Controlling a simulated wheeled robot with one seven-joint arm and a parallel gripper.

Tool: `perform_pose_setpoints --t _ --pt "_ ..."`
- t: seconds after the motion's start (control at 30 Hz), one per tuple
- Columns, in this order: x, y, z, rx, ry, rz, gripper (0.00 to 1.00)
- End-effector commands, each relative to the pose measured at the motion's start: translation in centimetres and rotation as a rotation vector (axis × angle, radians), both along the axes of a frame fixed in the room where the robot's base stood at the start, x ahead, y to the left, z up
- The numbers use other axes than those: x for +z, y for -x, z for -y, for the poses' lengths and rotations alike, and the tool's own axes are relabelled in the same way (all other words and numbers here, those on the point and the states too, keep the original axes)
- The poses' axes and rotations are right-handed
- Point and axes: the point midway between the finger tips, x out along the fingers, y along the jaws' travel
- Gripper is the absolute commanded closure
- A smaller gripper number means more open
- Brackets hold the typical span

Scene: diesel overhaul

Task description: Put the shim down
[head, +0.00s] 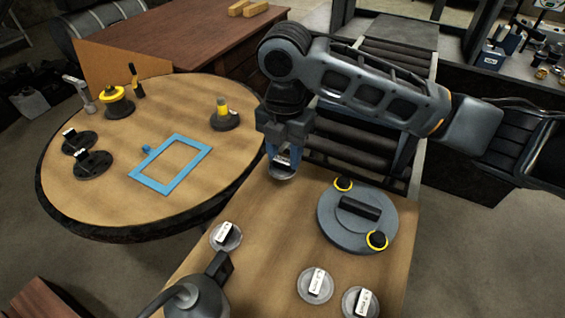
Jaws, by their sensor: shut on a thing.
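My gripper (283,158) points down above the far-left part of the wooden bench (262,205). It is shut on a shim (282,175), a grey disc with a small white-labelled block on top. The fingers partly hide the block. I cannot tell whether the disc touches the bench or hangs just above it. Similar discs with labelled blocks lie on the bench at its left edge (226,236) and near the front (315,285), (360,303).
A round grey plate (340,228) with a black handle and two yellow-ringed knobs lies right of the shim. A dark can-like object (200,295) stands front left. The round table (85,190) holds a blue square frame (186,180), black discs (92,164) and yellow-topped parts (224,115).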

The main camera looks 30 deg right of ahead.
Motion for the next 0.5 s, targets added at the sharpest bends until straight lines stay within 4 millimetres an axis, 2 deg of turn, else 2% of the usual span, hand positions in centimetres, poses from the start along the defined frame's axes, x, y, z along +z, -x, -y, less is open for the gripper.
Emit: perform_pose_setpoints --t 0.17,0.4,0.5 --pt "-0.7 -0.4 -0.3 0.000 0.000 -0.001 0.88" --pt "-3.8 -0.3 -0.2 -0.002 -0.001 -0.003 0.88" --pt "-4.3 -0.3 -0.2 -0.001 0.001 -0.001 0.88"
